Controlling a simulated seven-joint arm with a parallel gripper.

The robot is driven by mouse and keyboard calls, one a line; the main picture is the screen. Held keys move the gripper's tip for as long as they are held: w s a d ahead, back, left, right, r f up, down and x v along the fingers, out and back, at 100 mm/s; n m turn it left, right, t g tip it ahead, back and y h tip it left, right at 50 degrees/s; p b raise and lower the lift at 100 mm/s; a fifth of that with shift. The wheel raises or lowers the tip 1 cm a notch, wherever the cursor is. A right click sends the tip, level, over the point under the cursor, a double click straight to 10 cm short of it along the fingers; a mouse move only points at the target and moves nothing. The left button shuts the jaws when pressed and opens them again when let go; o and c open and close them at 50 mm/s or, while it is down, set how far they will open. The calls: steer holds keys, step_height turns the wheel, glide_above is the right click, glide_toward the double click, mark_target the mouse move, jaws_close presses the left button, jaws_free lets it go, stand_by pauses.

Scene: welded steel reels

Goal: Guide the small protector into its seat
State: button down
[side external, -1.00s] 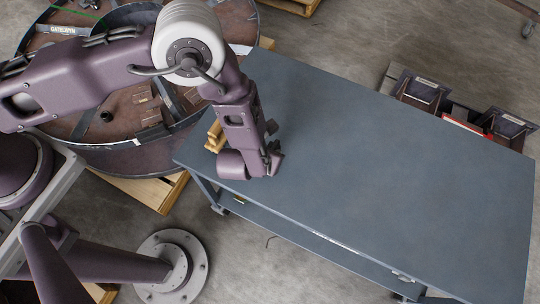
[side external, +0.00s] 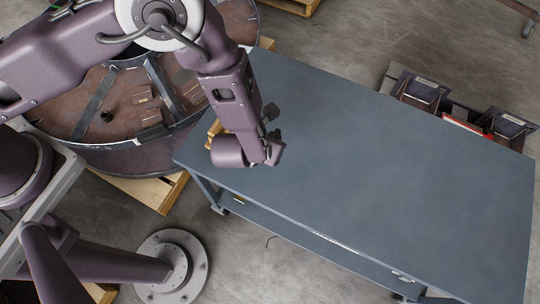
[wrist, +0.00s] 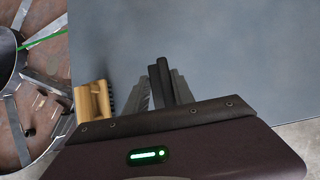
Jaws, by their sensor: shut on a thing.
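My gripper (wrist: 160,92) shows in the wrist view with its two grey fingers closed on a small black piece, which I take to be the small protector (wrist: 159,75). The piece stands up between the fingers and sticks out past their tips. Its far end is over the blue-grey table top. In the side view my gripper (side external: 272,153) is above the table's left end; the held piece cannot be made out there. The welded steel reel (side external: 120,150) lies left of the table, with flat spokes and small brackets inside its rim. I cannot tell which part is the seat.
The blue-grey table (side external: 400,180) is mostly bare. A wooden-handled brush (wrist: 93,100) lies at its left edge, close beside my gripper. Dark bins (side external: 420,90) stand behind the table at right. The reel rests on a wooden pallet (side external: 150,190).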

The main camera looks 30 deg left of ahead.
steer(key=shift+r, duration=1.95)
steer(key=w+a+m+h, duration=0.1)
steer(key=w+a, duration=0.5)
steer(key=a, duration=0.6)
steer(key=w+a+m, duration=0.2)
steer(key=w+a, duration=0.4)
steer(key=a, duration=0.5)
steer(key=w+a+m+h, duration=0.1)
steer(key=w+a, duration=0.5)
steer(key=a, duration=0.6)
step_height(320, 180, down, 19)
steer(key=shift+s+d, duration=0.2)
steer(key=shift+s, duration=0.05)
steer(key=shift+f, duration=0.15)
steer(key=shift+f, duration=0.65)
steer(key=shift+f, duration=0.1)
steer(key=shift+f, duration=0.65)
